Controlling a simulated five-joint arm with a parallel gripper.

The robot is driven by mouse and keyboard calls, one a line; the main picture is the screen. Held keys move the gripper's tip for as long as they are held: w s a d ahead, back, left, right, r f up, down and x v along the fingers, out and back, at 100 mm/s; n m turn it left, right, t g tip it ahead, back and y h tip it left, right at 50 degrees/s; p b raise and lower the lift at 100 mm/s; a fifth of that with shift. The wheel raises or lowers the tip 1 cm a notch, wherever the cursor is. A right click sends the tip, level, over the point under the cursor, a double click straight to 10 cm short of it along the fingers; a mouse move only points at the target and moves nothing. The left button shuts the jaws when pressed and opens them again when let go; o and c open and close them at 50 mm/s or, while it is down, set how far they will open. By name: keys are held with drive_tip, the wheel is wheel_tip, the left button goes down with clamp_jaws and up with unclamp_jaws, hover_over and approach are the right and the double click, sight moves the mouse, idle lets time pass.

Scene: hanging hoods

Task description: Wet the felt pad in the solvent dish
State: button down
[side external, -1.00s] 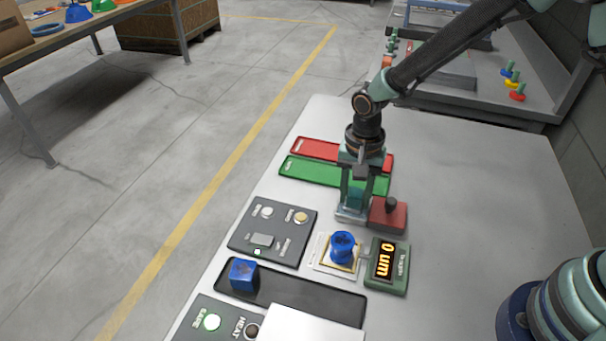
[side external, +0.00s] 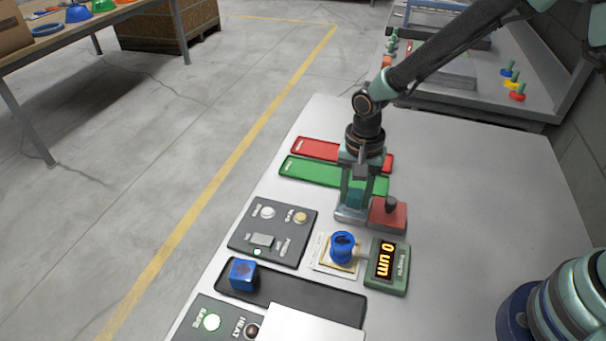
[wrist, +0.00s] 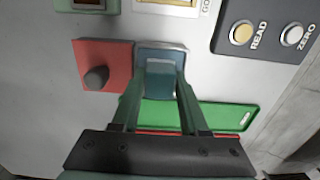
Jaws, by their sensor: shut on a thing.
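My gripper (side external: 354,196) points down and is shut on a small teal block, which I take to be the felt pad (wrist: 160,78). The solvent dish (wrist: 161,46) is a shallow, square, grey-blue tray with a pale rim. It also shows at the foot of my fingers in the side view (side external: 350,216). The pad is at the dish, between my two fingers. Its underside is hidden, so I cannot tell whether it touches the dish's bottom or liquid.
A red block with a dark knob (side external: 388,215) stands close beside the dish. Green (side external: 305,170) and red (side external: 312,149) trays lie behind. A blue spool-shaped piece (side external: 342,246) sits by a gauge reading "0 um" (side external: 387,264). A blue cube (side external: 243,274) sits in a black tray.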

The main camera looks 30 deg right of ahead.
sight(356, 192)
drive_tip(key=shift+r, duration=3.45)
